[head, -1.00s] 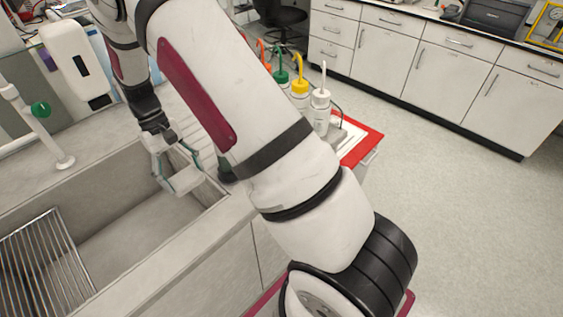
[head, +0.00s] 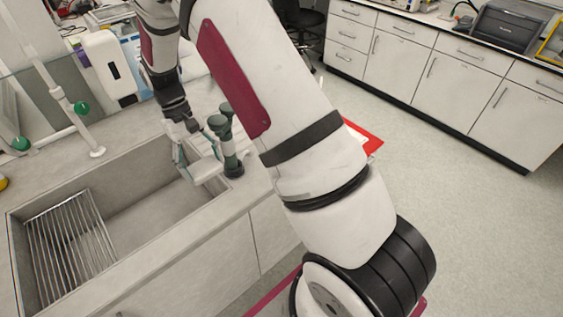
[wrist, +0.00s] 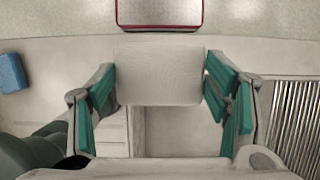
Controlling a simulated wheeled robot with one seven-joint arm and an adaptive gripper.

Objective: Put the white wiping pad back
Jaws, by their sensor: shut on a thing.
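The white wiping pad (wrist: 160,75) is a pale, flat block held between the teal finger pads of my gripper (wrist: 160,88) in the wrist view. In the head view my gripper (head: 200,166) is shut on the pad (head: 207,171), over the right end of the sink (head: 150,205). The pad is above the sink's basin and near its front right rim. Whether it touches the rim cannot be told. No distinct holder for the pad can be made out in these frames.
Dark green upright fittings (head: 228,145) stand on the counter just right of my gripper. A wire rack (head: 68,245) lies in the sink's left part. A green-knobbed tap (head: 80,115) and a white dispenser (head: 108,68) stand behind. A red-edged tray (head: 362,138) shows past my arm.

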